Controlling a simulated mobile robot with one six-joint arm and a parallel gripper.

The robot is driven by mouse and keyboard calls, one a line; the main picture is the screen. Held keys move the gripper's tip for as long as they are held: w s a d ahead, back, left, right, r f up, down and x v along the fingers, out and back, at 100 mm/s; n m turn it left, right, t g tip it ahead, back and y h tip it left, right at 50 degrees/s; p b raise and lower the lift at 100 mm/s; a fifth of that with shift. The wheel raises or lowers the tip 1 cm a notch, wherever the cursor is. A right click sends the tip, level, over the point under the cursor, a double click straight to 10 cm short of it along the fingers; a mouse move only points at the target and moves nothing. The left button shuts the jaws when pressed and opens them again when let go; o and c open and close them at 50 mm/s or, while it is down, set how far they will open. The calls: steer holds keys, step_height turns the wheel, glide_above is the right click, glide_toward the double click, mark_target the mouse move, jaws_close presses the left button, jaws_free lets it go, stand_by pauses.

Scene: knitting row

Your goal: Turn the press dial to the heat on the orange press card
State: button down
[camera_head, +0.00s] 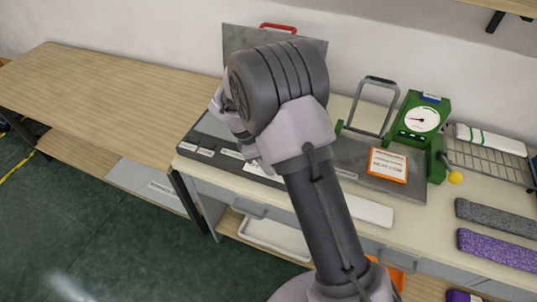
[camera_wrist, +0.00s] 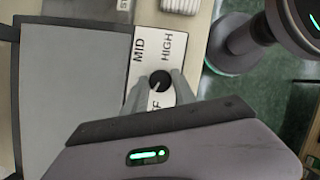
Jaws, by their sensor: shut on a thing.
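The press dial (camera_wrist: 158,84) is a small round black knob on a white label panel (camera_wrist: 172,30) in the wrist view. The panel reads MID and HIGH, and a partly covered word ends in F. My gripper (camera_wrist: 160,80) is shut on the dial, one finger on each side. The direction of the dial's mark is not clear. In the head view my arm hides the dial and most of my gripper. The orange press card (camera_head: 388,165) stands right of my arm, its small print hard to read. The press (camera_head: 205,142) has its grey lid (camera_head: 240,38) raised, with a red handle (camera_head: 278,27).
Grey (camera_head: 495,214) and purple (camera_head: 497,249) knitted strips lie at the right. The wooden table (camera_head: 110,95) at left is bare.

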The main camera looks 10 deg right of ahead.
steer(key=m+g+p, duration=0.1)
steer(key=m+p, duration=0.2)
steer(key=shift+w+r+m, duration=0.1)
steer(key=shift+m, duration=0.2)
steer(key=shift+d+m+g+y+p, duration=0.1)
steer(key=shift+m+g+y+p, duration=0.3)
steer(key=shift+m, duration=0.5)
steer(key=shift+m+g+y+p, duration=0.3)
steer(key=shift+m+p, duration=0.2)
steer(key=shift+m, duration=0.4)
steer(key=c, duration=1)
jaws_free()
steer(key=shift+c, duration=0.2)
steer(key=shift+w, duration=0.1)
steer(key=p+v, duration=0.5)
steer(key=v, duration=1.2)
steer(key=shift+r, duration=0.1)
